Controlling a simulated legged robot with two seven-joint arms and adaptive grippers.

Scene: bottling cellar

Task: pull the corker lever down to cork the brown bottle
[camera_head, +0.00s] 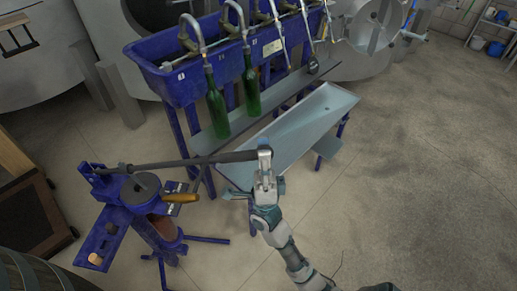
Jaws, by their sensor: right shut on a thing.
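The blue corker (110,236) stands at the lower left on splayed legs. Its long dark lever (190,161) runs from a pivot at the corker's upper left out to the right, nearly level in the picture. My right gripper (264,158) is shut on the free end of the lever, around its dark grip. A brownish shape (163,230) shows below the corker's round head; it may be the brown bottle, but the head and frame hide most of it. My left gripper is not in view.
A blue filler trough (160,84) with curved spouts stands behind, with two green bottles (217,112) (251,90) under it. A sloped grey tray (330,98) lies just beyond my right gripper. A barrel (30,275) is at lower left. The floor at right is clear.

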